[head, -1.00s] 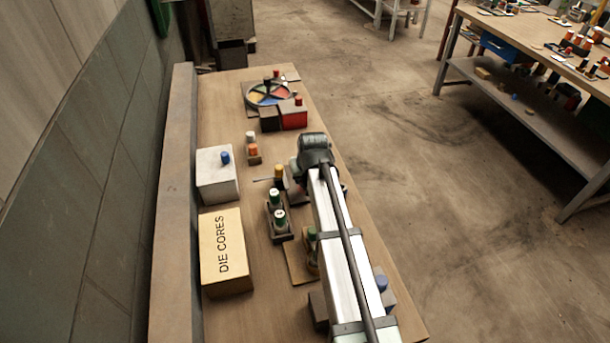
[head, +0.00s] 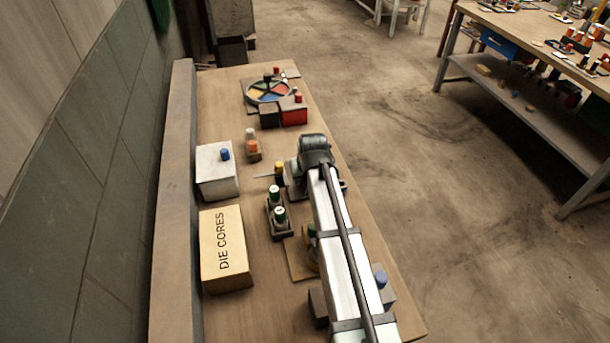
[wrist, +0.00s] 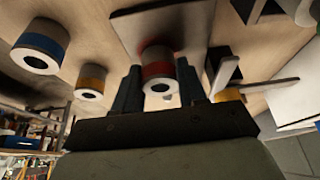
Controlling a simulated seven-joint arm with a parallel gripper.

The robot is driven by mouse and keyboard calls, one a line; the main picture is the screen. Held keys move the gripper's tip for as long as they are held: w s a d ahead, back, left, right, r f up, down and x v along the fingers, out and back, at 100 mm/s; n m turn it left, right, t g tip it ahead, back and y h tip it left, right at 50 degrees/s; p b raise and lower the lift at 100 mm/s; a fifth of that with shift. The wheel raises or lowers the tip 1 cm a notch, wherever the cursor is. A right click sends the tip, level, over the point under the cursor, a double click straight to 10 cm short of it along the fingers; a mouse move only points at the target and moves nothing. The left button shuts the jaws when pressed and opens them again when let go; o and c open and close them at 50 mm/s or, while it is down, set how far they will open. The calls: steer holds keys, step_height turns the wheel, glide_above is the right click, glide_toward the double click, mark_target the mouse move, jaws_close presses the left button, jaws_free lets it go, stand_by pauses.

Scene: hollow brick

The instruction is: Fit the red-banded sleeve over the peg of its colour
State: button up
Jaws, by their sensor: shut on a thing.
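The red-banded sleeve (wrist: 157,69) is grey with a dark red band and a round hole in its end, which faces the camera. My gripper (wrist: 160,82) is shut on it, one finger on each side, in the wrist view. A brown plate (wrist: 190,25) lies behind the sleeve; I cannot tell whether they touch. In the head view my arm hides the gripper and the sleeve. A red cylinder (head: 298,98) stands on a red block at the far end of the bench, and another red piece (head: 276,71) stands behind it. I cannot tell which is the matching peg.
A blue-banded sleeve (wrist: 40,46) and a yellow-banded sleeve (wrist: 90,82) stand close beside my gripper. A colour-sectored dish (head: 268,91) stands farther back.

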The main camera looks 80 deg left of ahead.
stand_by(0.3)
steer(key=o, duration=1.2)
steer(key=v, duration=1.3)
steer(key=shift+r, duration=0.35)
steer(key=shift+d, duration=0.1)
